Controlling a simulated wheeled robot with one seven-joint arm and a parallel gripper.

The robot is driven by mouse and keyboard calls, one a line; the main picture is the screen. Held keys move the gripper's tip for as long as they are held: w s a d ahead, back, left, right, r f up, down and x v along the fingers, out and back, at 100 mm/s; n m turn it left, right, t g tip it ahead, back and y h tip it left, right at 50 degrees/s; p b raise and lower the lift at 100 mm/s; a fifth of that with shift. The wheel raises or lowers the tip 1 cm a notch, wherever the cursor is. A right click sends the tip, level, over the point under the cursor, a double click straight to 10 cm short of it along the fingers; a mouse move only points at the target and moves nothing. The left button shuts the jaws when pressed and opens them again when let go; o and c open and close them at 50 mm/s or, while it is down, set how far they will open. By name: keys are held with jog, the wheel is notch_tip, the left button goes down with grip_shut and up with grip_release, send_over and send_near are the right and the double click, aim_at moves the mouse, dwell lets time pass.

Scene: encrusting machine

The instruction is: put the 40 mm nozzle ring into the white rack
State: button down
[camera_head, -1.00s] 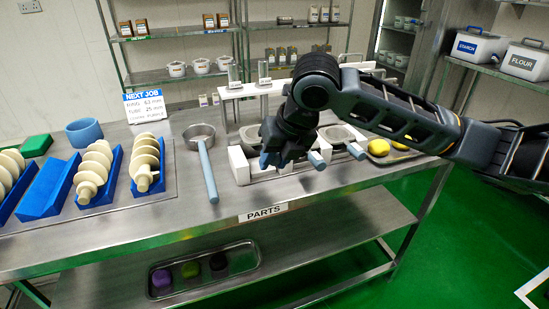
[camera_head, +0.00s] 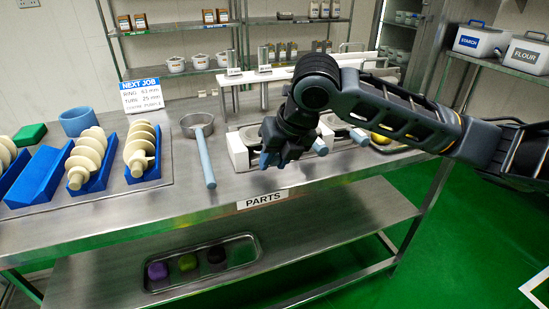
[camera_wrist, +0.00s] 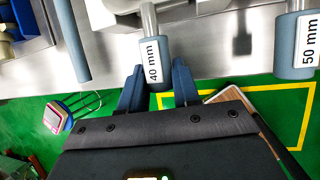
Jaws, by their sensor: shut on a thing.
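My gripper (camera_head: 274,160) is over the front part of the bench, in front of the white rack (camera_head: 238,152). In the wrist view my gripper (camera_wrist: 157,86) is shut on the grey-blue handle of the 40 mm nozzle ring (camera_wrist: 153,60), its label readable between the fingers. The ring end of this tool is not clearly seen; the arm covers it in the head view. The 50 mm handle (camera_wrist: 306,46) is to the right, apart from my fingers. In the head view a neighbouring handle (camera_head: 319,147) sticks out to the right of my gripper.
Another ring tool (camera_head: 198,124) lies on the bench left of the rack, handle forward. Blue holders with cream augers (camera_head: 140,150) stand further left. A tray with coloured pieces (camera_head: 240,252) is on the lower shelf. Bare steel lies along the front edge by the PARTS label.

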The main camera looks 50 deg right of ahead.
dwell(0.3)
jog(key=c, duration=0.5)
grip_release()
jog(key=shift+p+v, duration=1.95)
jog(key=shift+v, duration=1.75)
